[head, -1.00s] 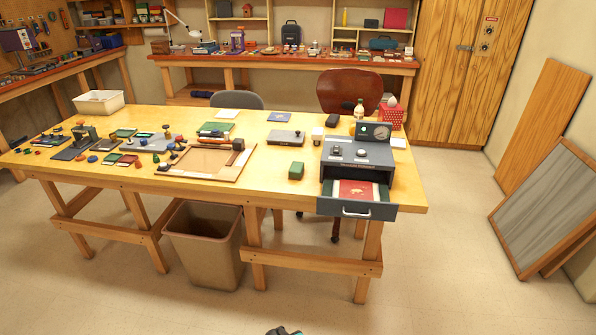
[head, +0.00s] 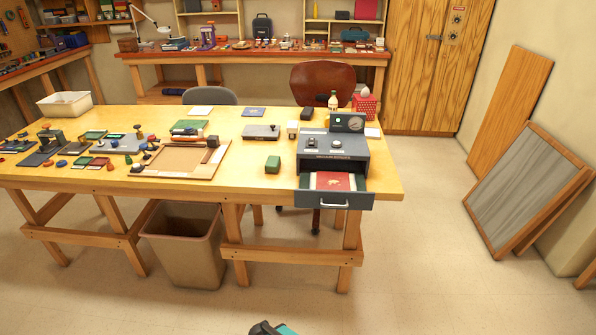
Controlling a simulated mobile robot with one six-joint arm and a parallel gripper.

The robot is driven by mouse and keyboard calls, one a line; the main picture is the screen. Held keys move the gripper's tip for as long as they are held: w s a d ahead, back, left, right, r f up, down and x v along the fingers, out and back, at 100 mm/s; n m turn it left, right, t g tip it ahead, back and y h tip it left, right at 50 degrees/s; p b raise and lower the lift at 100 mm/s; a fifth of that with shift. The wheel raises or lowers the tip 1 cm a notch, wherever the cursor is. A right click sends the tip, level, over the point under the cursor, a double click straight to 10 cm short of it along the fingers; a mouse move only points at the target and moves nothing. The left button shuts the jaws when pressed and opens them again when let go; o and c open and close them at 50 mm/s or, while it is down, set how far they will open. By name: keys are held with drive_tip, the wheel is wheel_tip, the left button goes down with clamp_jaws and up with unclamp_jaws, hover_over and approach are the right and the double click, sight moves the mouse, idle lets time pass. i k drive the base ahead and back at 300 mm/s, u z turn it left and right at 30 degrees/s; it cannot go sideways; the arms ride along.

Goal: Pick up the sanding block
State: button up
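A small dark green block (head: 272,164) lies on the wooden table (head: 232,191), left of the grey machine; it looks like the sanding block, though I cannot be sure. A flat grey block with a small knob (head: 261,132) lies farther back. A dark and teal part of my arm's end, apparently my gripper (head: 268,328), shows at the bottom edge, well in front of the table and apart from everything on it. Its fingers are not clear, so I cannot tell if it is open.
The grey machine (head: 334,147) has its drawer (head: 335,200) pulled out over the table's front edge. A framed wooden board (head: 177,160) lies left of the green block. A bin (head: 184,248) stands under the table. The floor in front is clear.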

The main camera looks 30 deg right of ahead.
sight(273, 163)
drive_tip(key=z, duration=1)
drive_tip(key=k, duration=0.15)
drive_tip(key=u, duration=2.95)
drive_tip(key=k, duration=0.15)
drive_tip(key=u, duration=1.7)
drive_tip(key=k, duration=0.5)
drive_tip(key=u, duration=0.1)
